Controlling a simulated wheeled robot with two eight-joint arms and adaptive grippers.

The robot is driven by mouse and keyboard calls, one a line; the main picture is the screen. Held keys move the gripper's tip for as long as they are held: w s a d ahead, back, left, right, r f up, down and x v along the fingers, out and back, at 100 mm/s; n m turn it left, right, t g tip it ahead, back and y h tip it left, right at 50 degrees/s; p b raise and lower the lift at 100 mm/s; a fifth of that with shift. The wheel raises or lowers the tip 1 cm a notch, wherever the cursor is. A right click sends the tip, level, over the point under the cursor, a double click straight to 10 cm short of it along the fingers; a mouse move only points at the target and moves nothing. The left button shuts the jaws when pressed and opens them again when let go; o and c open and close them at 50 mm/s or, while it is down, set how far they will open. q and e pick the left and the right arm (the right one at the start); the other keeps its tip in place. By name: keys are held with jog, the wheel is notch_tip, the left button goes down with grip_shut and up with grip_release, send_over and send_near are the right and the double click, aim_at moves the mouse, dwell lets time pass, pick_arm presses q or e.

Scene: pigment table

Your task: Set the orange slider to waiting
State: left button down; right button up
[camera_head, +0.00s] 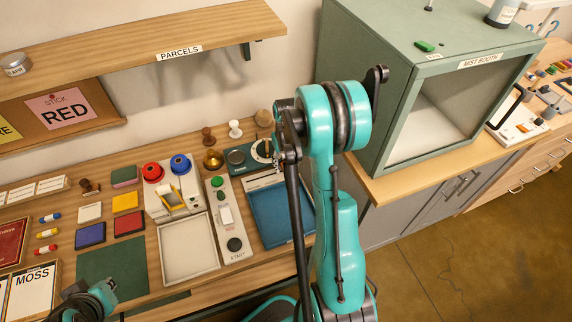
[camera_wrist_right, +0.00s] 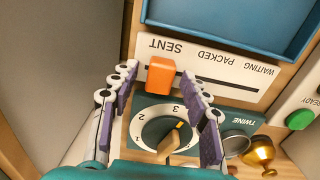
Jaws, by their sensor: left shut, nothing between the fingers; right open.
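The orange slider (camera_wrist_right: 161,75) stands in the right wrist view at the SENT end of a dark slot in a white label strip (camera_wrist_right: 232,71). The strip reads SENT, PACKED and WAITING, upside down in this view, with WAITING at the far right end. My right gripper (camera_wrist_right: 160,82) is open, with one finger on each side of the slider and a visible gap on both sides. In the head view my right arm hides the slider; part of the strip (camera_head: 262,181) shows. My left gripper (camera_head: 85,302) is shut and empty at the lower left, over the table's front.
A dial (camera_wrist_right: 165,130) on a teal TWINE box lies just beside the strip, under my right fingers. A blue tray (camera_wrist_right: 240,22) borders its other side. A brass pot (camera_wrist_right: 262,152) and green button (camera_wrist_right: 300,120) are nearby. The green mist booth (camera_head: 390,60) stands to the right.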

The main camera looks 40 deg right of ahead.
aim_at(250, 181)
grip_shut()
jog(key=w+a, duration=0.1)
jog(key=a, duration=0.3)
jog(key=w+a, duration=0.1)
jog(key=a, duration=0.3)
jog(key=w+a+b, duration=0.1)
jog(key=w+a, duration=0.1)
jog(key=a, duration=0.2)
jog(key=shift+a, duration=0.4)
grip_release()
jog(key=shift+a, duration=0.1)
jog(key=shift+r, duration=0.1)
notch_tip(250, 181, up, 12)
